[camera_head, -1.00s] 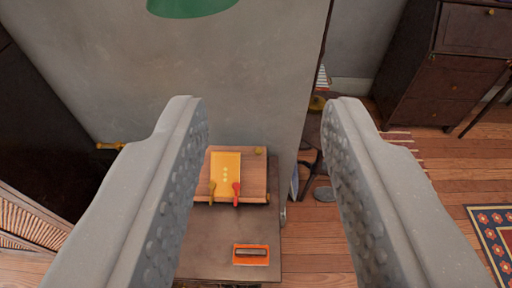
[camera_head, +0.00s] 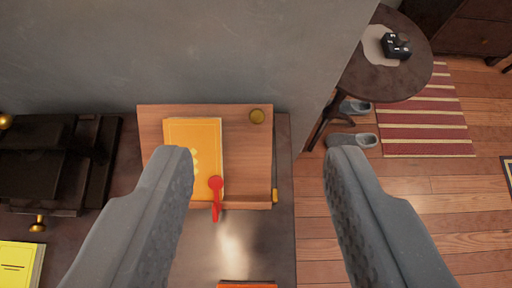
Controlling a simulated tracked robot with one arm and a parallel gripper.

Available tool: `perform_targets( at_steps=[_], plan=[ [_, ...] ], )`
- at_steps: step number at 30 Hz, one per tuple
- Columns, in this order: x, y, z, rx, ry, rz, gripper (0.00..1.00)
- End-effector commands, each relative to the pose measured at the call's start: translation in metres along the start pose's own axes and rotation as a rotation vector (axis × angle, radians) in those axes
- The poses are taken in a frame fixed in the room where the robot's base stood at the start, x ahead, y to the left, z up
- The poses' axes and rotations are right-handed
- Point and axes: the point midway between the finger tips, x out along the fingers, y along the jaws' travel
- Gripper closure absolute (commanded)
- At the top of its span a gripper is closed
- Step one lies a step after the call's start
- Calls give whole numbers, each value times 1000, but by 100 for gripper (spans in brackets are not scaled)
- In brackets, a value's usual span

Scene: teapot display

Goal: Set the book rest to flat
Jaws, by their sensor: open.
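The wooden book rest (camera_head: 248,158) stands on a dark surface against the grey wall, in the upper middle of the view. A yellow book (camera_head: 192,140) lies on it, with a red clip (camera_head: 215,190) at its lower right. I cannot tell the board's tilt from this angle. My gripper (camera_head: 262,158) is open and empty above the book rest. Its left finger hides the board's lower left part.
An orange object (camera_head: 247,284) shows at the bottom edge. Dark stepped furniture (camera_head: 60,160) with brass knobs and another yellow book (camera_head: 20,268) are at left. A round table (camera_head: 390,78) holding a small black object, slippers (camera_head: 350,140) and a striped rug (camera_head: 428,115) are at right.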

Motion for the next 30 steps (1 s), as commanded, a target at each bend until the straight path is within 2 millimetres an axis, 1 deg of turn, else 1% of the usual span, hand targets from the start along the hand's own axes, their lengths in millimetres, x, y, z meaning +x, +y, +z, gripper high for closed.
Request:
perform_targets(
  at_steps=[1,3,6,9,14,20,30],
  plan=[
    [25,0,16,0,-35,0,57],
    [53,0,35,0,-71,0,57],
    [83,0,57,1,-109,-1,57],
    [104,0,74,2,-136,-2,57],
    [120,0,86,2,-154,-2,57],
    [135,0,90,2,-157,-2,57],
    [180,0,99,2,-158,-1,57]
  ],
)
